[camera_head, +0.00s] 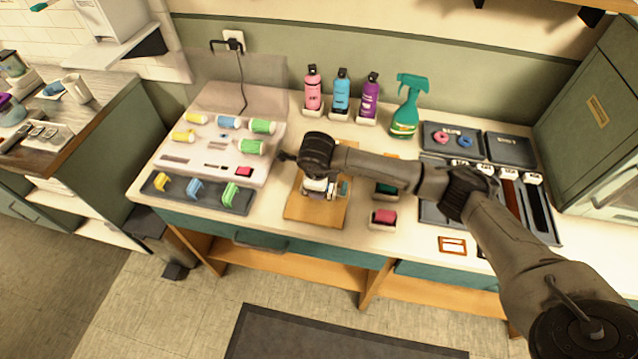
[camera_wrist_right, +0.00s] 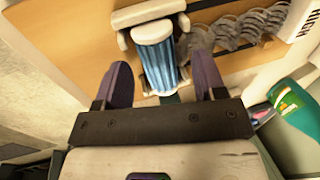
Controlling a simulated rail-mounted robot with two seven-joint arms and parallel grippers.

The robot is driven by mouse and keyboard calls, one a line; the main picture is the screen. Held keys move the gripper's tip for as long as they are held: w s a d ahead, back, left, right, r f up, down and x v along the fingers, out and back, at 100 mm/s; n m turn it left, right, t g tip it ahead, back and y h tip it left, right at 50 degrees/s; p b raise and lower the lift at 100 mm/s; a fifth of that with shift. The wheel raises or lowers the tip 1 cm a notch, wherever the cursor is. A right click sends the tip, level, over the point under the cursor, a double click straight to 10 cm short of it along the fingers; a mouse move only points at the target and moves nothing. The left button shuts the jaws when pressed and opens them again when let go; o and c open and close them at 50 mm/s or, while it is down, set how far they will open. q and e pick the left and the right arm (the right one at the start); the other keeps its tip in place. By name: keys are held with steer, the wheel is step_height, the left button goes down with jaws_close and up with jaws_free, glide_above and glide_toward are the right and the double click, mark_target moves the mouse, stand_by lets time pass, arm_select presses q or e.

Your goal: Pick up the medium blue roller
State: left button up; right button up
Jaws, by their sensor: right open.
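In the right wrist view a blue ribbed roller (camera_wrist_right: 160,68) with a pale end sits by a white holder (camera_wrist_right: 148,12). My right gripper (camera_wrist_right: 163,82) is open; its two purple-grey fingers show on either side of the roller, and I cannot tell whether they touch it. In the head view this gripper (camera_head: 318,186) points down over a wooden board (camera_head: 304,209), and its own wrist hides most of what is under it. Another blue roller (camera_head: 228,122) lies in the back row of the white roller tray (camera_head: 200,151). My left gripper is not in view.
Yellow rollers (camera_head: 183,135) and green rollers (camera_head: 251,147) lie in the white tray. A dark mat (camera_head: 215,200) in front holds coloured clips. Bottles (camera_head: 342,92) and a green spray bottle (camera_head: 405,110) stand behind the board. Grey coils (camera_wrist_right: 235,28) lie beside the blue roller.

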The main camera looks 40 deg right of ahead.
steer(key=shift+w+f, duration=0.1)
steer(key=shift+f, duration=0.4)
steer(key=shift+c, duration=0.3)
steer(key=c, duration=1)
steer(key=shift+o, duration=0.2)
steer(key=shift+r, duration=0.15)
